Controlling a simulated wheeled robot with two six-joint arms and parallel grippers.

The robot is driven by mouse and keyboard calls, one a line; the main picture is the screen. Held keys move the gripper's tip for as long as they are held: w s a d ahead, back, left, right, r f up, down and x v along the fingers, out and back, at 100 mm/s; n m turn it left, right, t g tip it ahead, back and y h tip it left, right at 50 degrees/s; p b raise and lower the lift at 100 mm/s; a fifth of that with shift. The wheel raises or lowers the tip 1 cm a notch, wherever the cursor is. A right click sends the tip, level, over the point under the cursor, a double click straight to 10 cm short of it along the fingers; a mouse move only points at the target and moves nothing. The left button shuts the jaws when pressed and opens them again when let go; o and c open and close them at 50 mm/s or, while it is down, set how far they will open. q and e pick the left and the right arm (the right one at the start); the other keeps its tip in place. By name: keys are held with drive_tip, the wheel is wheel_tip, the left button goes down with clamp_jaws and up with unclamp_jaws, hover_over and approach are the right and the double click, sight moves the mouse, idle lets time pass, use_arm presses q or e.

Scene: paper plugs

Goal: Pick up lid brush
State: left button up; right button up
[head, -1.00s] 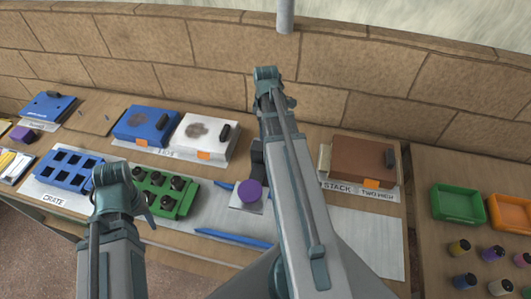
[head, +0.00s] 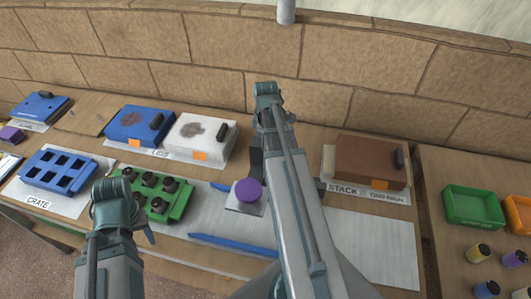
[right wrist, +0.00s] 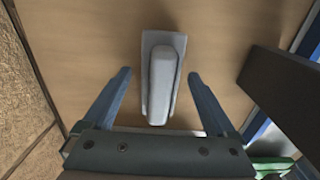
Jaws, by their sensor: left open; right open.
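A light grey, narrow block-like thing (right wrist: 162,82), which looks like the lid brush, lies on the wooden surface in the right wrist view. My right gripper (right wrist: 157,82) is open, with one finger on each side of it and gaps between. No bristles show, and in the head view my right arm hides this spot. My left gripper (head: 142,228) is open and empty at the lower left of the head view, over the front of the bench near the green tray.
A blue lid (head: 140,125) and a stained white lid (head: 202,135) lie left of my right arm. A green holder (head: 160,198), a blue crate (head: 58,171) and a purple knob (head: 248,190) stand nearer. A brown block (head: 362,160) is at right. The brick wall is close behind.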

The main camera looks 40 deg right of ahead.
use_arm(q)
drive_tip(key=shift+f, duration=0.1)
use_arm(e)
drive_tip(key=shift+c, duration=0.2)
clamp_jaws()
idle(0.4)
wheel_tip(320, 180, up, 10)
drive_tip(key=p, duration=1)
use_arm(q)
wheel_tip(320, 180, up, 10)
